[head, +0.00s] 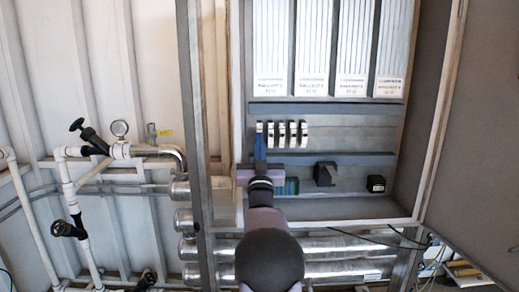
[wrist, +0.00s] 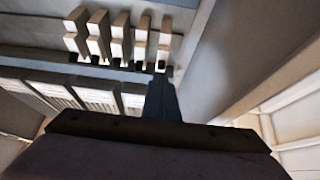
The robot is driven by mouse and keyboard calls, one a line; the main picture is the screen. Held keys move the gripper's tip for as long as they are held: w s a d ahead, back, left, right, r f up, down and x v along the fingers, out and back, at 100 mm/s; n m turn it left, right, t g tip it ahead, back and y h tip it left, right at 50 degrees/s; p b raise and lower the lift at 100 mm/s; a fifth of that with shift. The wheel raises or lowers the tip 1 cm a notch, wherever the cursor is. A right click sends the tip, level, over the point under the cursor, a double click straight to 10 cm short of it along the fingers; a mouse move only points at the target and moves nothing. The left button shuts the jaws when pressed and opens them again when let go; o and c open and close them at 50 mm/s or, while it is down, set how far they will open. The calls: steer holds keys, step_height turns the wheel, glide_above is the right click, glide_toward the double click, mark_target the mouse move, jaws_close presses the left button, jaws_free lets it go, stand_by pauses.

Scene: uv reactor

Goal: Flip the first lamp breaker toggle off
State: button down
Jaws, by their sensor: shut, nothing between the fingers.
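A row of several white lamp breakers (head: 286,134) sits on a rail inside the open cabinet. They also show in the wrist view (wrist: 120,38), with small dark toggles along their lower edge there. My gripper (head: 259,130) is shut and empty, its blue fingers pointing up at the left end of the row in the head view. In the wrist view the fingertips (wrist: 161,78) are just below the rightmost breaker (wrist: 165,40), beside its dark toggle. I cannot tell whether they touch it. The fingers may hide part of the end breaker in the head view, and the toggle's position is unclear.
Several ribbed white modules (head: 313,50) with labels stand above the breakers. A dark block (head: 325,174) and a small black box (head: 376,184) sit on the lower rail. The cabinet's side wall (wrist: 230,55) is close to the fingers. An open door (head: 485,150) is at right.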

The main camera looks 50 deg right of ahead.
steer(key=shift+r+p, duration=0.1)
steer(key=shift+p, duration=0.6)
steer(key=shift+r, duration=0.1)
steer(key=b+v, duration=0.3)
steer(key=v, duration=0.6)
steer(key=shift+s+a, duration=0.3)
steer(key=shift+a, duration=0.05)
steer(key=shift+r, duration=0.1)
